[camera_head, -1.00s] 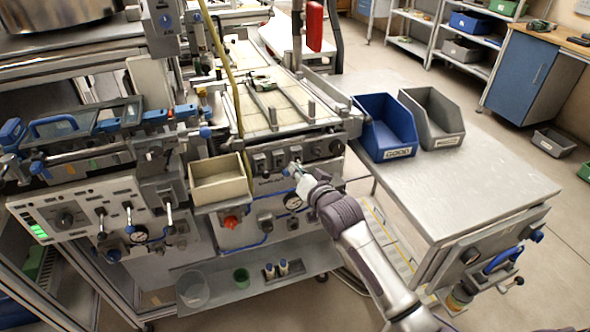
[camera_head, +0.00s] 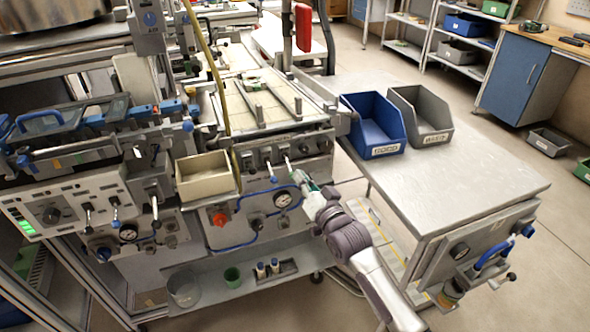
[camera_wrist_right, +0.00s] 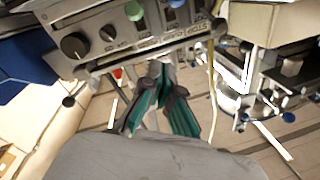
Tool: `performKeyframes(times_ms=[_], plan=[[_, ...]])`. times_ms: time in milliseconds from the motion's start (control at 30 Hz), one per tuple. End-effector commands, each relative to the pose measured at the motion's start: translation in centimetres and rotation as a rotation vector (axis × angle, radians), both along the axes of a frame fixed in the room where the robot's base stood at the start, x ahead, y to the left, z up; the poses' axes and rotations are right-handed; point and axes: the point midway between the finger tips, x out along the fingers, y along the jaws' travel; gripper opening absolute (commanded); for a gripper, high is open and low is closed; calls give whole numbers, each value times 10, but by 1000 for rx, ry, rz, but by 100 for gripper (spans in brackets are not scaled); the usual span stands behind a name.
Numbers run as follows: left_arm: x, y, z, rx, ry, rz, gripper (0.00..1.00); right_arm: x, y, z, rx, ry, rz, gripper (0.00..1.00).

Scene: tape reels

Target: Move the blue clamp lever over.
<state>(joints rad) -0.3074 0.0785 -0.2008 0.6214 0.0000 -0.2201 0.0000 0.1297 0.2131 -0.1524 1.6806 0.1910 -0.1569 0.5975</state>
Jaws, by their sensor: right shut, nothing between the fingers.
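On the front panel of the machine, a small lever with a blue tip (camera_head: 274,179) hangs below the row of knobs; a blue cap (camera_wrist_right: 175,3) is cut by the top edge in the right wrist view. A green cap (camera_wrist_right: 134,10) is beside it. Which of several blue-tipped levers is the clamp lever, I cannot tell for certain. My right gripper (camera_head: 303,179) is just right of the panel levers, apart from the blue tip. Its teal fingers (camera_wrist_right: 162,82) are shut and empty. My left gripper is not in view.
A cream tray (camera_head: 204,187) sticks out left of the levers. A gauge (camera_head: 283,199) and a red knob (camera_head: 220,219) are below. A blue bin (camera_head: 383,149) and a grey bin (camera_head: 433,137) stand on the metal bench (camera_head: 470,188) at right.

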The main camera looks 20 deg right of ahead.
Motion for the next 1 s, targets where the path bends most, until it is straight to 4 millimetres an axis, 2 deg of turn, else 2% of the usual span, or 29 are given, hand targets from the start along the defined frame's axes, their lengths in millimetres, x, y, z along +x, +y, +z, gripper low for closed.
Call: performKeyframes(times_ms=[33,100,333,500,1000], plan=[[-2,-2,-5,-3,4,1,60,-12,-2,-8,0,0,1,0],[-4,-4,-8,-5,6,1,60,-26,-4,-13,0,-1,0,0],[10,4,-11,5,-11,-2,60,-57,-10,-24,0,-1,0,0],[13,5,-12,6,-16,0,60,-64,-11,-25,1,-4,0,0],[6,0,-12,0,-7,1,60,-64,-11,-27,-1,1,0,0]])
